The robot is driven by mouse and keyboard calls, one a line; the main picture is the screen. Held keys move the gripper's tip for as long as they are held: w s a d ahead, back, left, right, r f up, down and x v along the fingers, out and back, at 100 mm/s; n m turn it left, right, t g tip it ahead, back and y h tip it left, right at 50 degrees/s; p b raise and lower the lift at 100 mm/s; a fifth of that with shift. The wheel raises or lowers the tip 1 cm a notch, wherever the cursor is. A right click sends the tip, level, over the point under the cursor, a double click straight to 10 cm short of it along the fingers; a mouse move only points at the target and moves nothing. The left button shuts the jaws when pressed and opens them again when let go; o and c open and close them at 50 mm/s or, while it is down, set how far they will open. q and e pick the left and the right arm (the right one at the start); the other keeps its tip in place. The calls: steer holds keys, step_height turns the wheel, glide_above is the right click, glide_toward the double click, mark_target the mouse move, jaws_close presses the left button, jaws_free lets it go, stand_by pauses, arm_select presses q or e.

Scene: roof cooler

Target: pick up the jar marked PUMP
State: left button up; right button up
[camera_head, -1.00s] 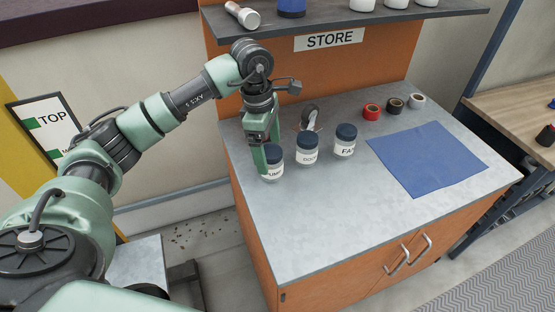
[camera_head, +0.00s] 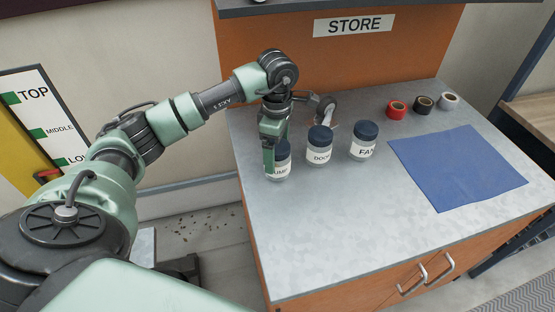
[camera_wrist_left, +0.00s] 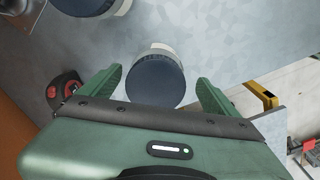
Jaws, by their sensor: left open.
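The jar marked PUMP (camera_head: 282,170) is a clear jar with a dark blue lid. It stands upright on the grey worktop, leftmost in a row of jars, its label partly hidden by my gripper. My left gripper (camera_head: 269,158) points down at this jar's left side in the head view. In the left wrist view the round dark lid (camera_wrist_left: 155,82) lies between the two green fingers of my open left gripper (camera_wrist_left: 158,80), with gaps on both sides. I cannot tell how far down the fingers reach. My right gripper is not in view.
Two similar jars, a middle one (camera_head: 319,147) and one marked FAN (camera_head: 363,142), stand close to the right. Tape rolls (camera_head: 397,107) and a blue mat (camera_head: 455,170) are farther right. The worktop's front (camera_head: 330,230) is clear.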

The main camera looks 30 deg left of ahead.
arm_select(q)
steer(key=f, duration=0.2)
steer(key=f+p, duration=0.1)
steer(key=f, duration=0.1)
steer(key=shift+w+a, duration=0.1)
steer(key=shift+w, duration=0.2)
steer(key=shift+r, duration=0.1)
steer(key=c, duration=1.4)
steer(key=shift+c, duration=0.4)
steer(key=shift+r, duration=0.15)
